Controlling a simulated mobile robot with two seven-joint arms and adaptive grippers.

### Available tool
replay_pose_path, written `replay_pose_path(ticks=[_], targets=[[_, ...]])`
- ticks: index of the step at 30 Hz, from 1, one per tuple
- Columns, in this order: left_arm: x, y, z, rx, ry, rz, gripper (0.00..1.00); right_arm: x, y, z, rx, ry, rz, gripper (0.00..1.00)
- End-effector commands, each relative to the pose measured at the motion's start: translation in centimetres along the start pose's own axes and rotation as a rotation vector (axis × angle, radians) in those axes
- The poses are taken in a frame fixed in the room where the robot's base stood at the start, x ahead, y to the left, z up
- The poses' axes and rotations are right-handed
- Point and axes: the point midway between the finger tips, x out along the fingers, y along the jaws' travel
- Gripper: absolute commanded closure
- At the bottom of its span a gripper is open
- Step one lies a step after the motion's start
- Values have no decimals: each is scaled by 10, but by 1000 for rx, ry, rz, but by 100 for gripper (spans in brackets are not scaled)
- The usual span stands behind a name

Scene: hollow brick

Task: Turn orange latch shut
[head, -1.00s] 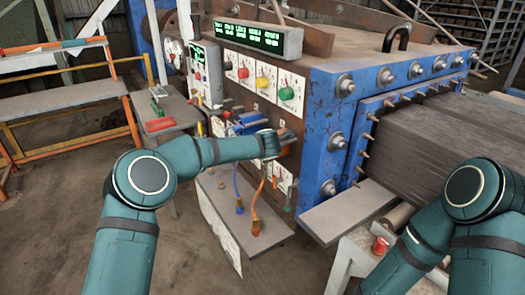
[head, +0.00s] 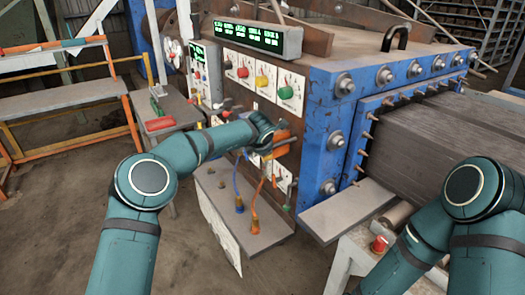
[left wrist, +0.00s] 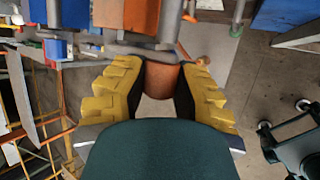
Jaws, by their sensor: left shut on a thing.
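The orange latch (head: 283,140) is on the brown side panel of the blue machine, partly hidden by my left gripper (head: 272,132). In the left wrist view, the yellow-and-black fingers of my left gripper (left wrist: 160,80) are on both sides of an orange cylindrical part of the latch (left wrist: 162,76). The gripper is shut on it. Grey rods and a bracket show just beyond the fingertips. My right arm comes in at the lower right of the head view, but its gripper is out of frame.
Several coloured knobs (head: 262,82) sit on white plates above the latch, under a green-lit display (head: 252,38). Below is a grey shelf (head: 232,205) with blue and orange hoses. A red emergency button (head: 379,244) stands at lower right. Open floor lies at lower left.

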Motion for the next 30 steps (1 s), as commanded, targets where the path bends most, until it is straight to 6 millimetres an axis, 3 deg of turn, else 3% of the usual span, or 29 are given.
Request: replay_pose_path(ticks=[1,2,4,17,30], targets=[[0,0,1,0,-3,1,100,0,0,0,0,0,0,100],[0,0,1,0,-3,1,62,0,0,0,0,0,0,100],[0,0,1,0,-3,1,39,0,0,0,0,0,0,100],[-8,0,0,1,0,0,39,0,0,0,0,0,0,100],[-90,0,1,2,-1,2,39,0,0,0,0,0,0,100]])
